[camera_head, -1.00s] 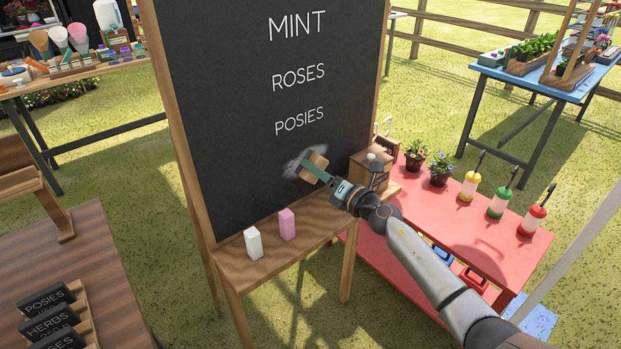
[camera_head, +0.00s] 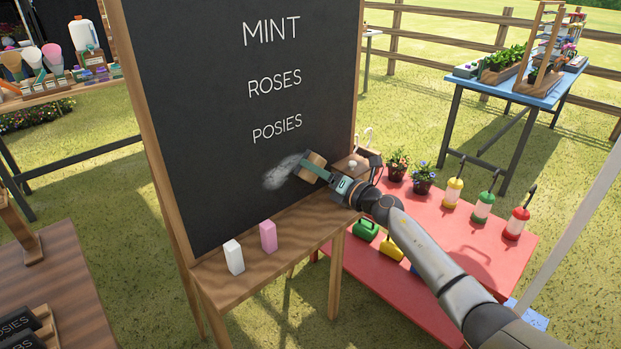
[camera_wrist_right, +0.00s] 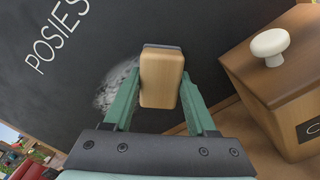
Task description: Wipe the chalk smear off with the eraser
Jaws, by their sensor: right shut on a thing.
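The chalk smear (camera_head: 281,174) is a whitish cloudy patch on the blackboard (camera_head: 215,130), below the word POSIES. It also shows in the right wrist view (camera_wrist_right: 112,88), partly hidden behind the gripper's left finger. My right gripper (camera_head: 314,168) is shut on the wooden-backed eraser (camera_head: 316,160), just right of the smear. In the right wrist view the eraser (camera_wrist_right: 161,80) sits between the green fingers, its dark felt side toward the board. I cannot tell if the felt touches the board. My left gripper is not in view.
A white chalk block (camera_head: 233,257) and a pink one (camera_head: 268,237) stand on the easel's wooden ledge (camera_head: 300,222). A wooden box with a white knob (camera_wrist_right: 270,44) stands close right of the gripper. A red table (camera_head: 440,235) with pots and feeders is at the right.

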